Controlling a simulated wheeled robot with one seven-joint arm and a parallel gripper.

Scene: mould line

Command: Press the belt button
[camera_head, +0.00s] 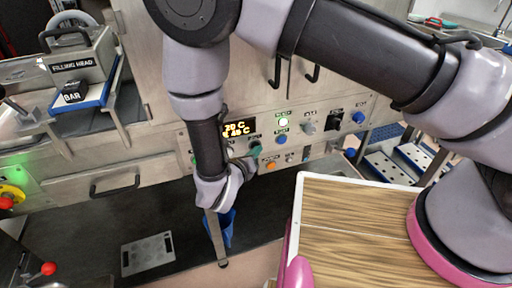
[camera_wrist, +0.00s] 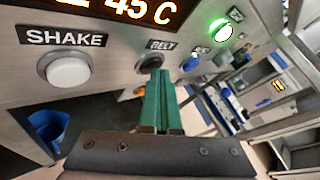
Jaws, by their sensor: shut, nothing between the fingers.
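The belt button (camera_wrist: 150,62) is a dark round button under the BELT label (camera_wrist: 161,45) on the grey control panel (camera_head: 330,132). In the wrist view, the green fingers of my gripper (camera_wrist: 163,75) are together and empty, and their tips overlap the button's lower right part. I cannot tell whether they touch it. In the head view, my gripper (camera_head: 255,151) is at the panel front below the display, with its green tips showing; the belt button is not clearly visible there.
A white SHAKE button (camera_wrist: 68,69) is left of the belt button. An orange knob (camera_head: 271,165) sits close below. A blue container (camera_wrist: 47,130) and a wooden-topped surface (camera_head: 350,215) are nearby.

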